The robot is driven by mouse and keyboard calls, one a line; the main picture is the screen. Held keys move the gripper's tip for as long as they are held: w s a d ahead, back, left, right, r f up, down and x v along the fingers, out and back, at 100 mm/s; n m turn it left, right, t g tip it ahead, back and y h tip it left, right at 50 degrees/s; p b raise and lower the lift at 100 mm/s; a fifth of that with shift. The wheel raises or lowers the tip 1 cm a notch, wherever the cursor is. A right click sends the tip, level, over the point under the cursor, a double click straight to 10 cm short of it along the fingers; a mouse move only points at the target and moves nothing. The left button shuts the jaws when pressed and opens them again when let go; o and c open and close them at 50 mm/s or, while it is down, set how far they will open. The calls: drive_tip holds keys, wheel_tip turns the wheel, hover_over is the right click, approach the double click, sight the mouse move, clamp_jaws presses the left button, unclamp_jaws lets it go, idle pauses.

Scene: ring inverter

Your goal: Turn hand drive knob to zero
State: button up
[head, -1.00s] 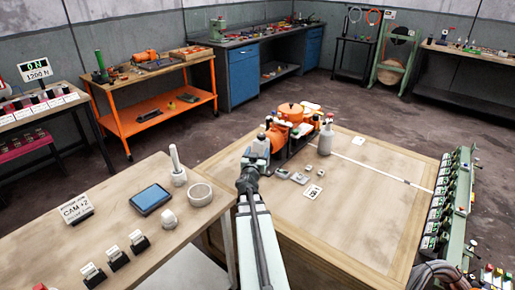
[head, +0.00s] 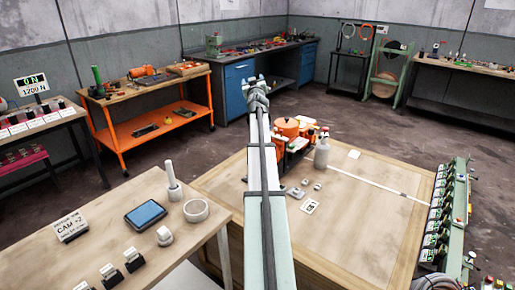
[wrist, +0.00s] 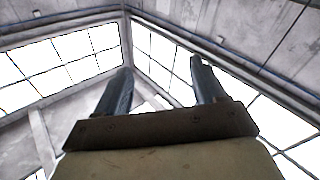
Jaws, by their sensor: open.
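My gripper (head: 260,80) is raised at the end of my outstretched arm, above the far edge of the wooden table. In the wrist view its two fingers (wrist: 158,75) stand apart, with nothing between them, pointing up at the ceiling windows. An orange and dark machine (head: 287,130) sits on the table, partly hidden behind my arm. I cannot make out which part is the hand drive knob or what it reads.
A grey bottle (head: 322,153) stands beside the machine, with small plates and a card (head: 310,207) in front. The left bench holds a tablet (head: 146,214), a ring-shaped bowl (head: 196,210) and small switches. The table's right half is mostly clear.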

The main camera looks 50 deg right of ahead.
drive_tip(key=w+d+f+n+g+y, duration=0.1)
drive_tip(key=w+d+n+y, duration=0.15)
drive_tip(key=w+y, duration=0.25)
wheel_tip(320, 180, down, 7)
drive_tip(key=m+g+y, duration=0.2)
drive_tip(key=g+y, duration=0.2)
drive_tip(key=g, duration=0.1)
drive_tip(key=s+a+f+m+g+y, duration=0.3)
drive_tip(key=s+a+g, duration=0.1)
drive_tip(key=s, duration=0.2)
drive_tip(key=s+a+f+m+g+y, duration=0.2)
drive_tip(key=s+a+f+m+g, duration=0.15)
drive_tip(key=s, duration=0.25)
drive_tip(key=f, duration=1.3)
drive_tip(key=shift+w+a+f, duration=0.2)
drive_tip(key=shift+w, duration=0.05)
drive_tip(key=c, duration=1.1)
